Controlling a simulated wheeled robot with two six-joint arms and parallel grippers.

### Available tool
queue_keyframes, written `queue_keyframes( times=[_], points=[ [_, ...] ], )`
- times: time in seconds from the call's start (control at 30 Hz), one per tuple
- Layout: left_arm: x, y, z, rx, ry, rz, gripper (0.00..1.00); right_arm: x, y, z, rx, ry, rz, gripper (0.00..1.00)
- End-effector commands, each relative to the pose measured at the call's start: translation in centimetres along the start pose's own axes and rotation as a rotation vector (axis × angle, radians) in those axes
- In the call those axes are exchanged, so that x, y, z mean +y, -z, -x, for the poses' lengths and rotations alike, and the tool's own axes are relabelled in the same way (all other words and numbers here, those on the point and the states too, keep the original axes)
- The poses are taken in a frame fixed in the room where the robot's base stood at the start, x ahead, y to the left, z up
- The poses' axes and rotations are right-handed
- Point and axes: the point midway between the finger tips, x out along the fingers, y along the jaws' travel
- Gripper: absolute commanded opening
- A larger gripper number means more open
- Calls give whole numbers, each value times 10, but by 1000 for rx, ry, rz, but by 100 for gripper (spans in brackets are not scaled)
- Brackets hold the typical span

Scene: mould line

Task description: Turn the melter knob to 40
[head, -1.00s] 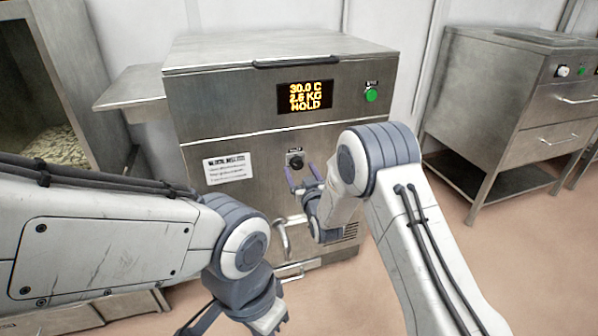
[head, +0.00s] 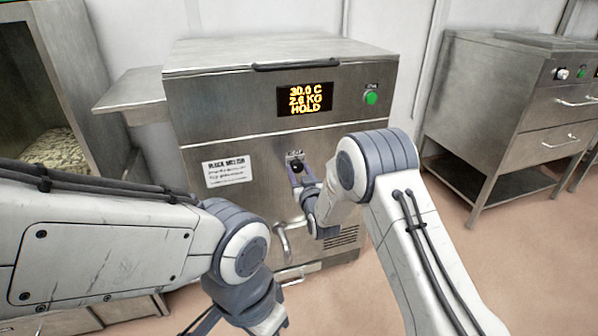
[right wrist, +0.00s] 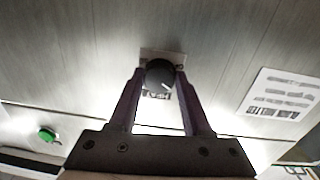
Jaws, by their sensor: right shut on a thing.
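The melter (head: 230,112) is a steel cabinet in the middle of the head view. Its display (head: 305,98) reads 30.0 C, 2.6 KG, HOLD. The black melter knob (head: 296,168) is on the front panel below the display; it also shows in the right wrist view (right wrist: 160,74), with a pale pointer mark at its lower right. My right gripper (head: 297,175) is shut on the knob, one finger on each side in the right wrist view (right wrist: 160,85). My left gripper (head: 240,318) hangs low in front of the melter, its fingers mostly cut off or hidden.
A green button (head: 371,97) is right of the display. A label (head: 229,171) is left of the knob, and a bent spout or handle (head: 284,240) is below it. A steel cabinet (head: 490,110) stands at right, and an open bin of pale pieces (head: 58,150) at left.

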Motion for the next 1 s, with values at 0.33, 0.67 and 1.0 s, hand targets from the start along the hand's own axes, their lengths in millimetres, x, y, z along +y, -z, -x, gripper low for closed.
queue_keyframes(
  times=[0.33, 0.67, 1.0],
  points=[
    [0, 0, -1, 0, 0, 0, 0, 0, 1, 0, -8, 0, -202, 0],
    [0, 0, -2, 0, 0, 0, 0, 0, 2, 0, -24, 1, -511, 0],
    [0, 0, -3, 0, 0, 0, 0, 1, 2, 0, -39, 2, -801, 0]
  ],
)
